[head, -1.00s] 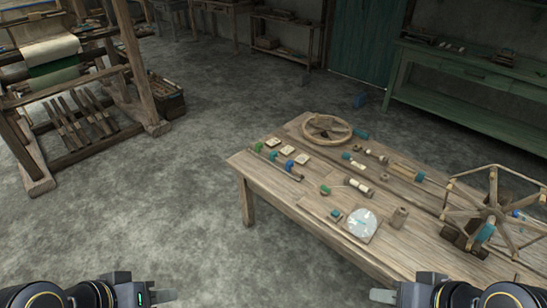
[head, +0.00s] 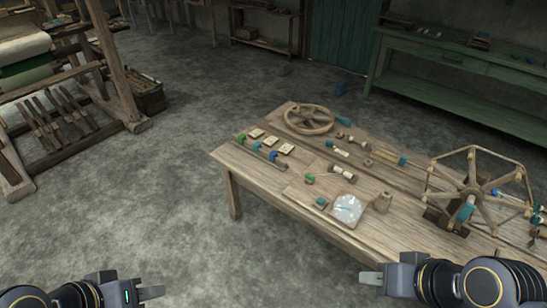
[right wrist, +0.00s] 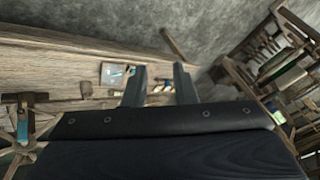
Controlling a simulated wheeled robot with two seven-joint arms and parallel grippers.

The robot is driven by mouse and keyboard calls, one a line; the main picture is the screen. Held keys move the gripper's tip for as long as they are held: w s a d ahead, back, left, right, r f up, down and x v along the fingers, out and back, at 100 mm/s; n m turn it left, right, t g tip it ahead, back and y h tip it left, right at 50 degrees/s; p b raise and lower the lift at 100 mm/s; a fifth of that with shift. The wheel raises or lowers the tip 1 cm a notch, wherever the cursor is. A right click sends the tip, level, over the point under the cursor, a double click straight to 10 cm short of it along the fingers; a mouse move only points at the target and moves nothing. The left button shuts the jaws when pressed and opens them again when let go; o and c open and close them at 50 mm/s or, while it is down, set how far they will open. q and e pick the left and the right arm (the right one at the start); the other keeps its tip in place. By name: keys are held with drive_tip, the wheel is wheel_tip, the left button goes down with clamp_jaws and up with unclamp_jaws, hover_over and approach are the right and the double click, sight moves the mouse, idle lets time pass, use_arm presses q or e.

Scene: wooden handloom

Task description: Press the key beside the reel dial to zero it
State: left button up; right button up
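The reel dial (head: 348,208), a pale round face with a teal pointer, lies on a wooden board near the table's front edge. A small teal key (head: 321,202) sits just left of it. My right gripper (head: 369,278) is in front of the table, clear of dial and key. Its two fingers stand apart and empty in the right wrist view (right wrist: 159,82). My left gripper (head: 152,292) is low at the left over the floor, its finger gap not visible.
A loom (head: 100,60) stands at the left and a green bench (head: 450,57) at the back.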

clamp_jaws()
idle(1.4)
